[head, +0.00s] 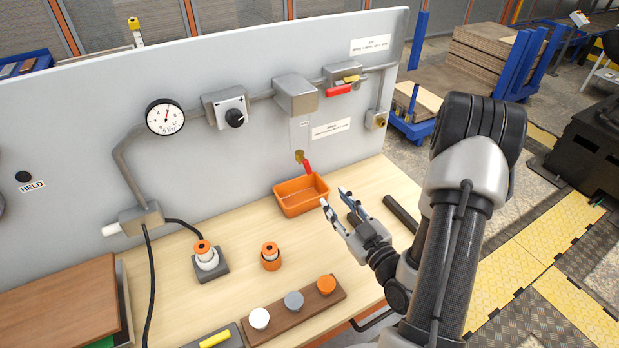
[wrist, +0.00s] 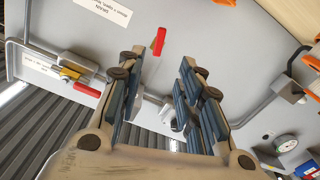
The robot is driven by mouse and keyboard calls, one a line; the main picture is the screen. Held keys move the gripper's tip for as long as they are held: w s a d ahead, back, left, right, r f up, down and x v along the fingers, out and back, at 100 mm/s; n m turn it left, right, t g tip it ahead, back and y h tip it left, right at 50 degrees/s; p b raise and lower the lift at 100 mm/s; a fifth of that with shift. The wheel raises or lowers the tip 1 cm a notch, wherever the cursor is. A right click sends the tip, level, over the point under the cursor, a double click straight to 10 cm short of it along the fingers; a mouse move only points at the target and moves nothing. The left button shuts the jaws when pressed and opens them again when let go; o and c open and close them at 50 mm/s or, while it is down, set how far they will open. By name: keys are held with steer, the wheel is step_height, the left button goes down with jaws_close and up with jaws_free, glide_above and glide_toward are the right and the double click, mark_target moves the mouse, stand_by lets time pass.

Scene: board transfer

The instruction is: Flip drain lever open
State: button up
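The drain lever (head: 308,166) is a short red handle on a brass tap low on the grey panel, hanging down and slightly right above an orange bin (head: 300,207). In the wrist view the red lever (wrist: 159,41) shows just beyond the gap between my fingers. My gripper (head: 333,197) is open and empty, in front of the bin's right side and apart from the lever. Its two fingers also show spread in the wrist view (wrist: 158,66). A second red lever (head: 338,91) lies sideways on a brass valve higher up the panel.
A grey box (head: 295,94), knob box (head: 225,107), pipes and gauge (head: 165,117) stand out from the panel. An orange-topped part (head: 270,257) and a brown rack of caps (head: 293,310) are on the table. A dark bar (head: 401,213) lies right of my gripper.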

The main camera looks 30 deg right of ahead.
mark_target(309, 169)
steer(key=w+b, duration=0.1)
steer(key=w, duration=0.3)
steer(key=w+b, duration=0.1)
steer(key=w, duration=0.4)
steer(key=w+b, duration=0.1)
steer(key=w, duration=0.4)
steer(key=shift+a, duration=0.25)
steer(key=shift+c, duration=0.5)
jaws_close()
